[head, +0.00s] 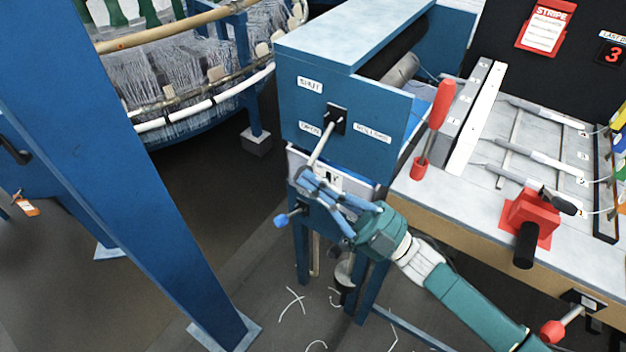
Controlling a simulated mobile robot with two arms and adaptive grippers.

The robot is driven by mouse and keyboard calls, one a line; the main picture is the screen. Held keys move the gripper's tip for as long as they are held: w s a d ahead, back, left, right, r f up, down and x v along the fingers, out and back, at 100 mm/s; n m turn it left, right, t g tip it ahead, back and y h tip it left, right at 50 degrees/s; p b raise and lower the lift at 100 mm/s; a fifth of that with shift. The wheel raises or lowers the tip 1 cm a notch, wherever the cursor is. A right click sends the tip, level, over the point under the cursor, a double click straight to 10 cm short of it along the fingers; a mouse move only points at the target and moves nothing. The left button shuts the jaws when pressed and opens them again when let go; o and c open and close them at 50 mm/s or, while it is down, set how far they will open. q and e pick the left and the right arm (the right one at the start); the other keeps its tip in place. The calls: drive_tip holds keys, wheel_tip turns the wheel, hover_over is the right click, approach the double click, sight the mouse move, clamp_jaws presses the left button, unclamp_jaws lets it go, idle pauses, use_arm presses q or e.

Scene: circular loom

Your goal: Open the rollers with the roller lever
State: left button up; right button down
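The roller lever (323,140) is a pale rod on a black plate on the blue machine housing. It slants down and slightly left from its pivot. A label reading SHUT (310,85) is above it, one that seems to read OPEN (310,128) is left of it, and a ROLLERS label (373,132) is right. My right gripper (308,180), on a teal arm from the lower right, is at the lever's lower end. The fingers overlap that end in the picture; whether they grip or touch it is unclear. My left gripper is out of view.
A blue-knobbed handle (281,219) sticks out just left of my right gripper. A table (480,215) at right carries a red-handled tool (436,115) and a red clamp-like block (530,215). A blue post (150,190) stands at left. Dark floor lies between.

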wheel_tip(320, 180, up, 10)
idle(0.5)
idle(0.4)
